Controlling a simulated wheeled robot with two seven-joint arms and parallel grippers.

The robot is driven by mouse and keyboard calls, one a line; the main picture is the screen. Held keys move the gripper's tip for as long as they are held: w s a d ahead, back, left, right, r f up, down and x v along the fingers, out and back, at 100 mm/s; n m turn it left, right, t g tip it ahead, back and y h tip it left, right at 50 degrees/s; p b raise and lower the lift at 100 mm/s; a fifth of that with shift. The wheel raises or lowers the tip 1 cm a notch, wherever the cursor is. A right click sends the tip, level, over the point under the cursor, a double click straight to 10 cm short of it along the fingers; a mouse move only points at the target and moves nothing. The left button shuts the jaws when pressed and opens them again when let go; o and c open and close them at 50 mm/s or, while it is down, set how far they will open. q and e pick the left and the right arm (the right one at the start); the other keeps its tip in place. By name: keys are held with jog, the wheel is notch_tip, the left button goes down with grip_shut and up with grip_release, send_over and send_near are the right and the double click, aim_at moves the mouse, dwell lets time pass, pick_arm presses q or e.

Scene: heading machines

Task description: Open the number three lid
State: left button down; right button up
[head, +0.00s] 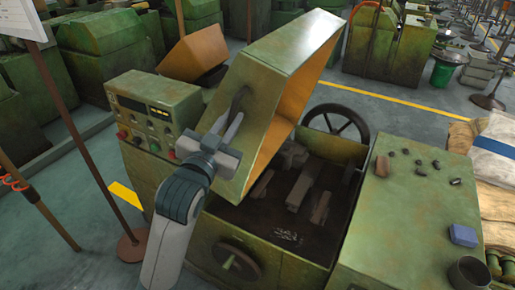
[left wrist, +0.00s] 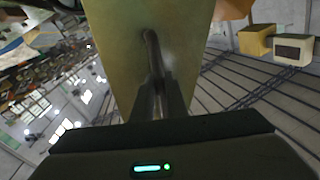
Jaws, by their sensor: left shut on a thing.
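The lid (head: 272,62) of the green machine in front of me is raised and tilted, with its orange inner side (head: 303,88) facing right. It also fills the upper middle of the left wrist view (left wrist: 145,75). A dark curved handle (head: 238,98) sits on its outer face; it also shows in the left wrist view (left wrist: 151,50). My left gripper (head: 230,128) is shut on this handle. The fingers (left wrist: 158,95) hide part of it. No number is readable on the lid. My right gripper is in neither view.
Under the lid is an open bay (head: 290,205) with metal parts. A control box (head: 153,112) stands to the left, and a handwheel (head: 337,122) is behind. A green top (head: 410,205) with small parts and sacks (head: 490,165) are to the right. Poles stand at left.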

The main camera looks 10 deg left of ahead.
aim_at(218, 95)
pick_arm(q)
jog(key=shift+n, duration=0.7)
jog(key=a+r, duration=0.1)
jog(key=w+a, duration=0.1)
jog(key=a, duration=0.1)
jog(key=a+r, duration=0.1)
jog(key=shift+w+a+r, duration=0.15)
jog(key=shift+w+r, duration=0.05)
jog(key=shift+r, duration=0.1)
jog(key=shift+w+a+r, duration=0.15)
jog(key=shift+a+r, duration=0.05)
jog(key=shift+a, duration=0.25)
jog(key=c, duration=2)
grip_release()
jog(key=shift+c, duration=0.2)
jog(key=shift+r, duration=0.1)
